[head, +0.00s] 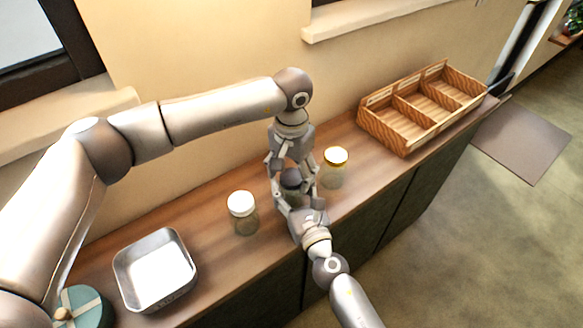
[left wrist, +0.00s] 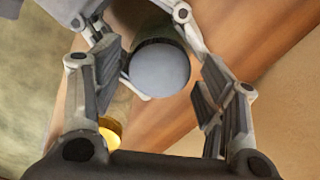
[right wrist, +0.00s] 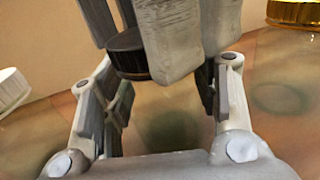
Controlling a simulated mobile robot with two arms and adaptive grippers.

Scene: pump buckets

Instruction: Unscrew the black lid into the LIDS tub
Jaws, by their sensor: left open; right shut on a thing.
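The black lid (head: 291,180) is on a clear glass jar that stands on the wooden counter. In the left wrist view the lid (left wrist: 160,68) shows as a dark-rimmed disc with a greyish top. My left gripper (head: 292,168) points down over it, open, one finger on each side. My right gripper (head: 293,197) reaches in from the front and is shut on the jar's body below the lid. In the right wrist view the lid (right wrist: 128,54) is partly hidden behind the left fingers. A grey metal tub (head: 186,275) stands at the lower left; no label on it is readable.
A white-lidded jar (head: 242,212) stands to the left, and a gold-lidded jar (head: 335,166) close on the right. A wooden crate with three compartments (head: 405,143) is at the far right. A round teal box (head: 85,310) is at lower left. The wall runs behind the counter.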

